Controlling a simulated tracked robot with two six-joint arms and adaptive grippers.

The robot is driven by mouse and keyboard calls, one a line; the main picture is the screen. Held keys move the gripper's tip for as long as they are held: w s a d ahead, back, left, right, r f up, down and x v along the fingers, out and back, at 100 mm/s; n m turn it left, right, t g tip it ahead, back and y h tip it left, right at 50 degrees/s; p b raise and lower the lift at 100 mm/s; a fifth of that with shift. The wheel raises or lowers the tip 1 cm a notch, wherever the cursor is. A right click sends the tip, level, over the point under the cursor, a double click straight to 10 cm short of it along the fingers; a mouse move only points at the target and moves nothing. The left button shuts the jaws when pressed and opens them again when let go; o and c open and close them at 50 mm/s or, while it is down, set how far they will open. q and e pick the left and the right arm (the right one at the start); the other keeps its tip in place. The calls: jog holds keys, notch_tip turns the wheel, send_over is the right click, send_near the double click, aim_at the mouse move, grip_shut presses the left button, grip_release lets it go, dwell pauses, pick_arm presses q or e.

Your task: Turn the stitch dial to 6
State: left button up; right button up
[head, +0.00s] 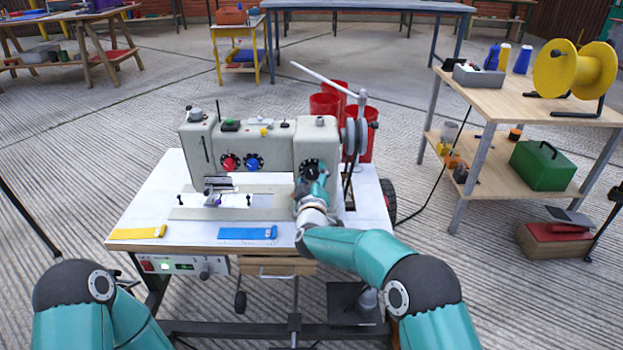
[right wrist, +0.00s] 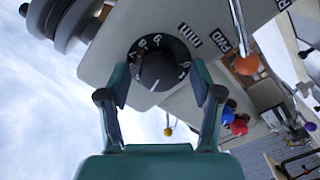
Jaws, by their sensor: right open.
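The stitch dial (head: 309,168) is a round black dial on the right end of the cream sewing machine (head: 270,150). In the right wrist view the dial (right wrist: 160,68) has small white marks around a black knob, with a white line on the knob's lower part. I cannot read surely which number the line meets. My right gripper (head: 312,181) is at the dial in the head view. In the right wrist view its fingers (right wrist: 160,84) are spread, one on each side of the knob, with gaps showing. My left gripper is not in view; only its arm shows at lower left.
A red knob (head: 230,163) and a blue knob (head: 253,163) sit left on the machine. The white table holds a yellow strip (head: 138,233) and a blue strip (head: 247,233). A handwheel (head: 350,137) and red cylinders (head: 326,104) stand right of the machine head.

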jog(key=c, duration=1)
jog(key=shift+a, duration=0.15)
jog(key=shift+c, duration=0.7)
jog(key=shift+f+m, duration=0.1)
jog(key=shift+m, duration=0.2)
jog(key=m+b, duration=0.1)
jog(key=m, duration=0.4)
jog(key=shift+f+b, duration=0.15)
jog(key=shift+b, duration=0.2)
jog(key=m+b, duration=0.2)
jog(key=m, duration=0.4)
